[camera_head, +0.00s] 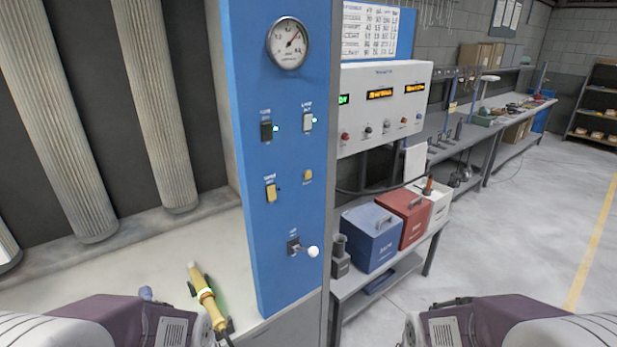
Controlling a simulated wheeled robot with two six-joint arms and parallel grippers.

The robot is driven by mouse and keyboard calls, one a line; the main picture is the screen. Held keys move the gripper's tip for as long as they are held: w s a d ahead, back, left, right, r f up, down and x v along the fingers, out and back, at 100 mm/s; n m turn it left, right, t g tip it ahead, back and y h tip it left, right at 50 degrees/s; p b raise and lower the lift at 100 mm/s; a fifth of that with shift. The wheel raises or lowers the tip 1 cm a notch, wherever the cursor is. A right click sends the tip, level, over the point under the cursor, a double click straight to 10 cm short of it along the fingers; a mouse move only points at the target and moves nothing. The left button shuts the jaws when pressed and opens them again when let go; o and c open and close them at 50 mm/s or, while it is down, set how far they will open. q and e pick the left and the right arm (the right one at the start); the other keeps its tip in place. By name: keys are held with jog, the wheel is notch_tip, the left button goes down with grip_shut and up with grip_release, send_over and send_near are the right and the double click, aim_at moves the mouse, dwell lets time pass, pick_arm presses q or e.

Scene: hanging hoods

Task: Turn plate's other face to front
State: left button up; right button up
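I cannot tell for sure which thing is the plate. A blank white card or plate (415,162) hangs upright below the right end of the white control box, but its other face is hidden. A white printed chart on a blue board (370,30) is above that box. Parts of my two arms show at the lower left and lower right edges. Neither gripper's fingertips can be made out, and no contact with anything is visible.
A blue panel (283,210) with gauge, switches and a white-knobbed lever stands in the middle. A yellow tool (205,297) lies on the pale ledge at left. Blue (372,238) and red (403,217) boxes stand on a bench. The floor at right is clear.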

pick_arm(q)
grip_shut()
dwell(1.4)
